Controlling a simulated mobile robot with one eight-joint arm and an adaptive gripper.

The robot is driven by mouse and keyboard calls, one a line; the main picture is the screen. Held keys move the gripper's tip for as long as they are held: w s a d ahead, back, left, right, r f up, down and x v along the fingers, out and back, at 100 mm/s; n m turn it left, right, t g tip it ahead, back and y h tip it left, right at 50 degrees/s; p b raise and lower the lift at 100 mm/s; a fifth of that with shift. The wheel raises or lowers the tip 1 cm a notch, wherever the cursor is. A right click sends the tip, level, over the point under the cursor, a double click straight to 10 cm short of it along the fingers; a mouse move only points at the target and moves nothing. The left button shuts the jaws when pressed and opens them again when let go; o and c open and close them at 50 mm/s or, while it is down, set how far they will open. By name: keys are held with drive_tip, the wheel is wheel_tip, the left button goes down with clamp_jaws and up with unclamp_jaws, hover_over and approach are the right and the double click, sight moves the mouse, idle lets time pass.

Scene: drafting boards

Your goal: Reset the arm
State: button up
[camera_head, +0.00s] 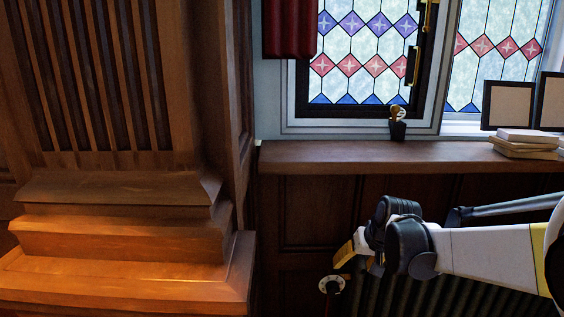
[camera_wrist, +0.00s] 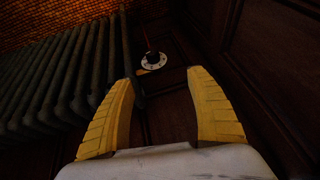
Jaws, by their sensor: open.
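My gripper (camera_head: 345,262) is in front of the dark wood panelling below the window sill, in the lower right of the head view. My white and grey arm comes in from the right edge. In the wrist view, the two yellow fingers of my gripper (camera_wrist: 160,100) are spread apart with nothing between them. A round white dial (camera_wrist: 153,61) shows beyond the fingertips, apart from them. The dial also shows in the head view (camera_head: 332,285), just below my gripper.
A ribbed radiator (camera_wrist: 62,75) stands beside the dial, partly behind my arm in the head view. The wooden sill (camera_head: 400,157) above carries a small dark pot (camera_head: 397,130), stacked books (camera_head: 525,145) and frames (camera_head: 508,105). A large stepped wooden structure (camera_head: 120,245) fills the left.

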drive_tip(key=s+r+t, duration=0.1)
drive_tip(key=s+r, duration=0.1)
drive_tip(key=s, duration=1.1)
drive_tip(key=s+r+h, duration=0.1)
drive_tip(key=s+r, duration=0.2)
drive_tip(key=s, duration=1)
drive_tip(key=shift+s+a+t+h, duration=0.3)
drive_tip(key=shift+s+a+t, duration=0.1)
drive_tip(key=shift+a, duration=0.05)
